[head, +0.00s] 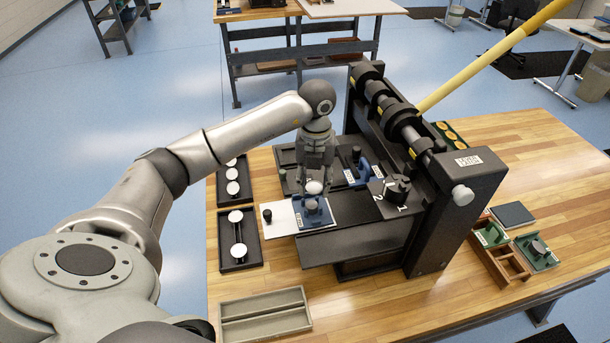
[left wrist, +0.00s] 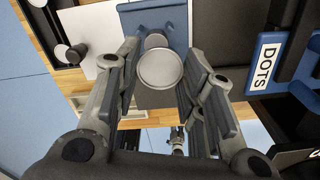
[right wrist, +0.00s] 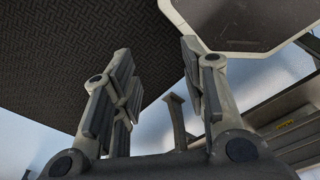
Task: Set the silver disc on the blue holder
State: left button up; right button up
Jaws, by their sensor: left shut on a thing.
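The silver disc (head: 315,187) is held between the fingertips of my left gripper (head: 316,170), just above the blue holder (head: 312,213). In the left wrist view the disc (left wrist: 160,69) shows round and face-on between the two fingers. Part of the blue holder (left wrist: 175,12) shows beyond it. The holder sits on a plate at the front of the press, beside a white panel with a black knob. Whether the disc touches the holder is hard to tell. My right gripper (right wrist: 155,65) is open and empty in its wrist view, away from the table.
The black press (head: 440,200) with a yellow lever (head: 490,57) stands right of the holder. Another blue holder, labelled DOTS (head: 357,173), sits behind. Black trays (head: 250,262) with pale discs lie left. A divided tray (head: 265,318) lies in front; bare wood surrounds it.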

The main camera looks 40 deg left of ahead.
aim_at(311, 205)
pick_arm(q)
jog(key=shift+w+f, duration=0.1)
jog(key=shift+s+a+f+b, duration=0.4)
jog(key=shift+f, duration=0.3)
jog(key=shift+w+d+f+b, duration=0.15)
jog(key=shift+d+f+b, duration=0.05)
jog(key=shift+f+b, duration=0.75)
jog(key=shift+f, duration=0.25)
jog(key=shift+f+b, duration=0.55)
jog(key=shift+f, duration=0.3)
pick_arm(e)
jog(key=f, duration=0.3)
jog(key=shift+s+f, duration=0.2)
jog(key=shift+f, duration=0.15)
